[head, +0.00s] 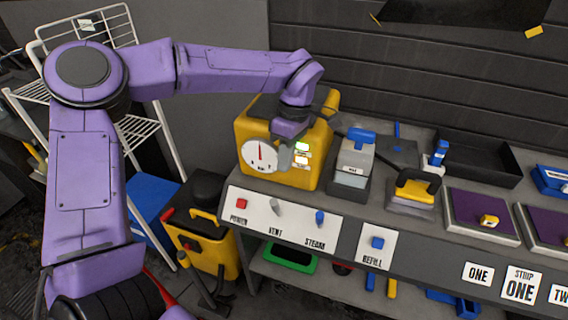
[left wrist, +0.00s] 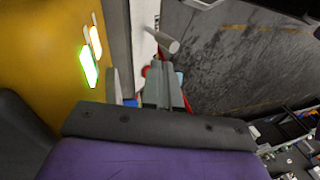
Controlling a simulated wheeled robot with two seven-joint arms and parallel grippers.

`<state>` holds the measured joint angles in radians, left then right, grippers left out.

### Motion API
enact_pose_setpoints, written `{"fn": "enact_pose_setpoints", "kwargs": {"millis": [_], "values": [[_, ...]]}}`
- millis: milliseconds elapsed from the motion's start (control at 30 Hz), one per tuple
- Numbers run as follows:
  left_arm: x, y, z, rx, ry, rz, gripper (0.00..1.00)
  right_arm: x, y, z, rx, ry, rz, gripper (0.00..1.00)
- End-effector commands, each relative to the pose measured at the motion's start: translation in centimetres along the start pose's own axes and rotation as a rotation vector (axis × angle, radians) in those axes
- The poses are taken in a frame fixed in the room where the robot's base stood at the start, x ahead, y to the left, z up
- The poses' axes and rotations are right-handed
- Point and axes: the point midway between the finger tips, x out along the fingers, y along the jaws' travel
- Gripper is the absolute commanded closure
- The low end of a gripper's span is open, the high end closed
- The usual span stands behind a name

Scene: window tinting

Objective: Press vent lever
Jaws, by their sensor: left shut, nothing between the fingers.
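The vent lever (head: 276,207) is a short grey lever above the word VENT on the white sloped control panel (head: 296,221). It leans up and to the left in the head view. In the left wrist view the grey lever (left wrist: 164,41) shows just past my fingertips. My left gripper (head: 285,158) is shut and empty, in front of the yellow steamer and above the panel, apart from the lever in the head view. Its shut fingers (left wrist: 158,88) also show in the left wrist view. My right gripper is in neither view.
The yellow steamer (head: 252,130), with a gauge and lit buttons, stands close behind my left gripper. A red POWER button (head: 241,204) and a blue STEAM lever (head: 320,217) flank the vent lever. A blue REFILL button (head: 377,243) sits farther right.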

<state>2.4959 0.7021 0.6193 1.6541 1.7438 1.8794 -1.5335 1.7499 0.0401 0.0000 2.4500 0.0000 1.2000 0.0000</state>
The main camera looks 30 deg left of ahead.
Motion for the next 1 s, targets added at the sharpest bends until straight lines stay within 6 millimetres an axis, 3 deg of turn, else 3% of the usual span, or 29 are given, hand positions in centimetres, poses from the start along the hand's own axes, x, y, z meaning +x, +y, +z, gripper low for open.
{"fn": "enact_pose_setpoints", "kwargs": {"millis": [200,400,1000], "values": [[4.4,-0.1,-0.1,-0.001,0.0,-0.004,1.0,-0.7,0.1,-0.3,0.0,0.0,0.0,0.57],[7.0,-0.1,-0.1,-0.002,0.0,-0.002,1.0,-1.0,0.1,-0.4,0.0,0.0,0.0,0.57],[7.7,-0.1,0.6,0.01,0.007,0.022,1.0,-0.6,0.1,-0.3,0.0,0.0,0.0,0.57]]}}
